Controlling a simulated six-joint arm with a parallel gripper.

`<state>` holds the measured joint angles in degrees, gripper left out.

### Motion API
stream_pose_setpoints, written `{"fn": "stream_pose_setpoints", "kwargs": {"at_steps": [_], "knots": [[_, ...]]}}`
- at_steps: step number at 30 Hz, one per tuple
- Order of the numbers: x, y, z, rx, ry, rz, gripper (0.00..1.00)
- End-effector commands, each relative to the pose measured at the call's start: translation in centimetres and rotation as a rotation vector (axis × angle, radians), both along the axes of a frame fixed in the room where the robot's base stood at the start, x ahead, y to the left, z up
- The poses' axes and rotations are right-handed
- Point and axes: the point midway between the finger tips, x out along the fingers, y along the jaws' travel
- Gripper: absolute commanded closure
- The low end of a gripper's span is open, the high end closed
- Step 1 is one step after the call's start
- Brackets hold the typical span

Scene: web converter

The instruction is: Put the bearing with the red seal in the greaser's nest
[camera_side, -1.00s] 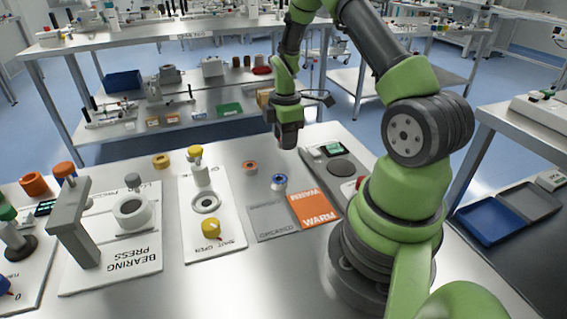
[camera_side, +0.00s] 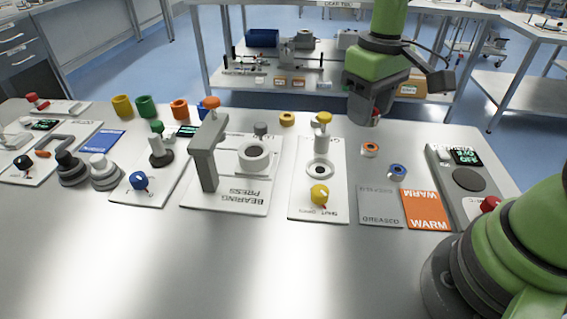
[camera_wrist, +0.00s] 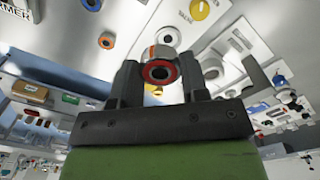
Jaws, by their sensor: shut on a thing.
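My gripper (camera_side: 369,118) is at the back right of the bench, raised above it, to the right of the greaser. It is shut on the bearing with the red seal (camera_wrist: 160,72), which sits between the two fingers in the wrist view; only a bit of red shows in the side view (camera_side: 376,113). The greaser is a white plate (camera_side: 305,205) with a round ringed nest (camera_side: 320,169), a yellow-topped post (camera_side: 323,125) behind it and a yellow knob (camera_side: 320,195) in front. The nest looks empty. The ring also shows behind the bearing in the wrist view (camera_wrist: 170,35).
An orange-ringed bearing (camera_side: 370,149) and a blue-ringed bearing (camera_side: 397,171) stand right of the greaser, near the grey pad (camera_side: 381,209) and orange WARM pad (camera_side: 425,207). The bearing press (camera_side: 208,150) stands to its left. A yellow ring (camera_side: 287,118) lies behind.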

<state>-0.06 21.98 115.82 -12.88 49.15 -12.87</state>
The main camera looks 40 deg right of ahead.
Motion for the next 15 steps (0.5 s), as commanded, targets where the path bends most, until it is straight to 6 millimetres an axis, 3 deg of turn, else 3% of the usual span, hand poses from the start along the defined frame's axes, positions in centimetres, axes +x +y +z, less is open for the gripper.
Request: {"fn": "stream_pose_setpoints", "kwargs": {"at_steps": [5, 8, 11, 15], "knots": [[0.4, 0.3, 0.0, 0.0, 0.0, 0.004, 0.81], [1.7, 1.2, -0.2, -0.001, 0.0, 0.023, 0.81], [3.9, 3.0, -0.6, -0.004, 0.001, 0.058, 0.81], [7.2, 6.8, -1.4, -0.007, 0.004, 0.116, 0.81]]}}
